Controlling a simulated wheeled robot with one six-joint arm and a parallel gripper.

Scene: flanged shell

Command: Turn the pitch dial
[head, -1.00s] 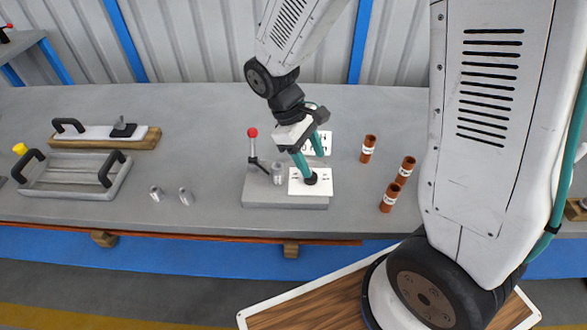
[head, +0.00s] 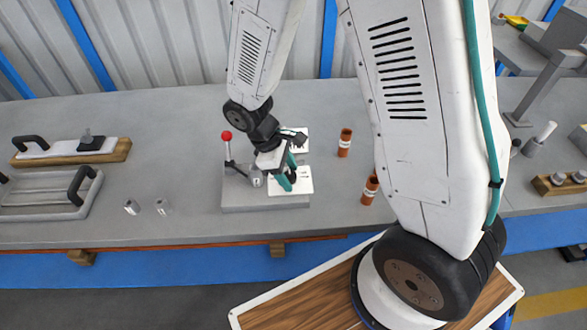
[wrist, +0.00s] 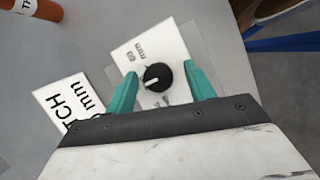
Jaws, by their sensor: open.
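The pitch dial is a round black knob (wrist: 157,77) with a white pointer line, on a white marked plate (wrist: 150,47) in the wrist view. My gripper (wrist: 160,86) is open, with one teal finger on each side of the knob and a visible gap on both sides. In the head view my gripper (head: 287,182) is low over the white plate (head: 304,184) on the grey block (head: 265,204); it mostly hides the knob there. A white card (wrist: 68,102) with "TCH" and "mm" readable lies at the left in the wrist view.
A red-tipped lever (head: 227,136) and a small metal cylinder (head: 256,178) stand on the block, left of my gripper. Two small metal pieces (head: 132,207) lie left on open bench.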

